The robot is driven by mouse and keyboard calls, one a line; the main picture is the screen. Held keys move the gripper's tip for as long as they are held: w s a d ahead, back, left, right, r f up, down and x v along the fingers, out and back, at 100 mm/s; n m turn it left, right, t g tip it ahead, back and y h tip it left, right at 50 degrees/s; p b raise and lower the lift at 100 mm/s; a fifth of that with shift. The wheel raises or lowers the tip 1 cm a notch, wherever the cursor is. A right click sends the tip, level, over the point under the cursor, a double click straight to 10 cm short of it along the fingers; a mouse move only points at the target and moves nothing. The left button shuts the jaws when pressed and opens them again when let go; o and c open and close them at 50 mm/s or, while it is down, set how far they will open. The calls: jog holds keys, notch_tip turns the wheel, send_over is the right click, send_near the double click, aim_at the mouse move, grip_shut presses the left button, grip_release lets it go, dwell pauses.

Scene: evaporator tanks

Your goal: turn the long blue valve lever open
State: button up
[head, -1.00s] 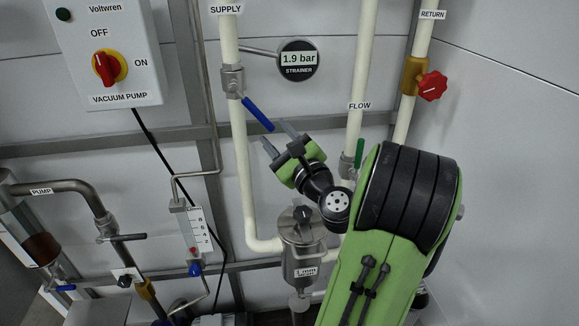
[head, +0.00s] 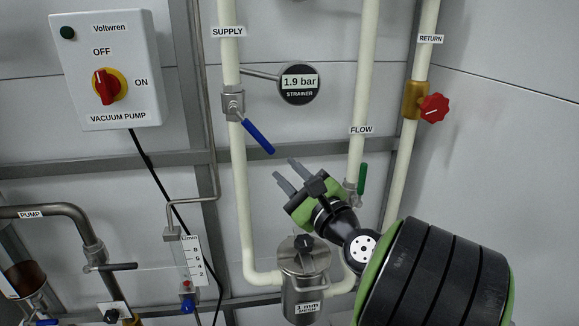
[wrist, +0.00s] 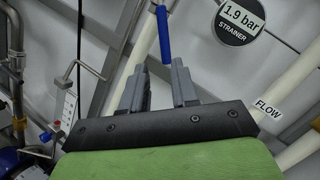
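The long blue valve lever (head: 258,137) slants down to the right from the metal valve (head: 232,103) on the SUPPLY pipe (head: 229,62). My gripper (head: 286,172) is below and a little right of the lever's free end, apart from it in the head view. Its two grey fingers are spread with nothing between them. In the wrist view the blue lever (wrist: 163,35) stands beyond the open fingertips (wrist: 160,72), roughly in line with the gap between them.
A strainer gauge (head: 299,84) reads 1.9 bar, right of the valve. A small green lever (head: 362,179) on the FLOW pipe (head: 364,90) is close to the right of my gripper. A metal strainer housing (head: 303,270) stands below. A red knob (head: 434,107) is on the RETURN pipe.

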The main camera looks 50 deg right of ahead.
jog(key=r+n+y+p, duration=0.1)
jog(key=n, duration=0.1)
jog(key=w+r+n+y+p, duration=0.1)
jog(key=n+p, duration=0.1)
jog(key=w+r+n+g+y+p, duration=0.1)
jog(key=n+y+p, duration=0.1)
jog(key=shift+w+d, duration=0.1)
jog(key=shift+d, duration=0.2)
jog(key=c, duration=0.5)
jog(key=n+p, duration=0.2)
jog(key=d+r+n+g+y+p, duration=0.1)
jog(key=n+p, duration=0.1)
jog(key=w+d+r+n+g+y+p, duration=0.1)
jog(key=n+p, duration=0.1)
jog(key=shift+d+r, duration=0.15)
grip_shut()
jog(key=s+d+r+n+g+y+p, duration=0.2)
jog(key=s+d+r+n+g+p, duration=0.2)
jog(key=d+r+n+p, duration=0.5)
jog(key=m, duration=0.1)
send_near(252, 130)
jog(key=w+d+f, duration=0.2)
jog(key=w+f, duration=0.2)
jog(key=w, duration=0.1)
jog(key=shift+f, duration=0.4)
jog(key=shift+w, duration=0.1)
jog(key=shift+f, duration=0.1)
jog(key=shift+a+f+b, duration=0.1)
jog(key=shift+f+b, duration=0.1)
jog(key=shift+b, duration=0.15)
